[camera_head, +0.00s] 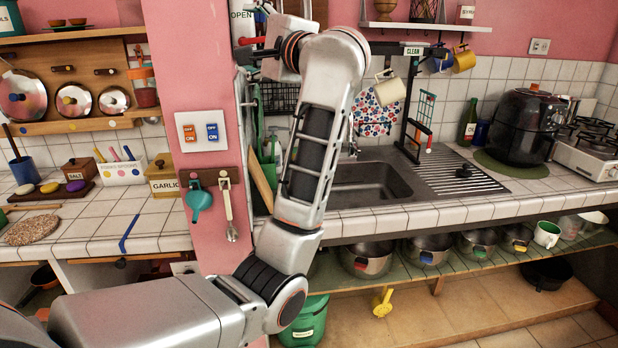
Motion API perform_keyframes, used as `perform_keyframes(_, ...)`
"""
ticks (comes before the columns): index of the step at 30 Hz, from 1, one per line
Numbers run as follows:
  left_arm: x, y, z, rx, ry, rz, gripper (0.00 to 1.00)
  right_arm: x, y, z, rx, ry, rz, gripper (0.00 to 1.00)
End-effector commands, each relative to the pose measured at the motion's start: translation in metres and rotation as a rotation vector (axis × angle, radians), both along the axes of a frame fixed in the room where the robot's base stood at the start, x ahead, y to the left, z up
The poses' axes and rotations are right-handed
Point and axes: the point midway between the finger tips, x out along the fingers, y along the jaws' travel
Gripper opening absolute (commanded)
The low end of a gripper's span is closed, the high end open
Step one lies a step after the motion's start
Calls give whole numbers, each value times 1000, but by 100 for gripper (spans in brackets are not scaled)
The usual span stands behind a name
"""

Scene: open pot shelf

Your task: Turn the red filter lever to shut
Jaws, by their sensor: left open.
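My left arm reaches up across the middle of the view. Its left gripper (243,48) is at the top, in front of the wall beside the pink pillar. A white panel marked OPEN (241,15) is just above the gripper, partly cut off by the top edge. My right gripper is not in view.
A pink pillar (203,75) with two switches (200,132) stands left of my arm. A sink (365,190) and counter lie to the right. Hanging mugs (390,89) and a wall shelf (425,26) are right of my wrist. Several pots stand on the low shelf (400,285).

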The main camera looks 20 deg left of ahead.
Motion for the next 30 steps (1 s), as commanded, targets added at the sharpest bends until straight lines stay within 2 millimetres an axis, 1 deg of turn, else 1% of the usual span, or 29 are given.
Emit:
perform_keyframes(1, -1, 5, -11, 54, 44, 32, 69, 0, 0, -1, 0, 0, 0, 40)
perform_keyframes(6, -11, 16, -33, 254, 194, 143, 69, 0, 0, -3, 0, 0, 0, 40)
perform_keyframes(10, -17, 18, -48, 408, 313, 222, 69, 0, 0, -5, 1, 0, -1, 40)
perform_keyframes(14, -22, 16, -64, 564, 435, 297, 69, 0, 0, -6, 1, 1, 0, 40)
perform_keyframes(20, -26, 5, -89, 812, 628, 406, 69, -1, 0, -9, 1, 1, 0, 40)
perform_keyframes(26, -26, -14, -116, 1051, 806, 501, 69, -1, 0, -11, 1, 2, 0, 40)
perform_keyframes(30, -25, -30, -138, 1217, 924, 563, 69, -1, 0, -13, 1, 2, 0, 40)
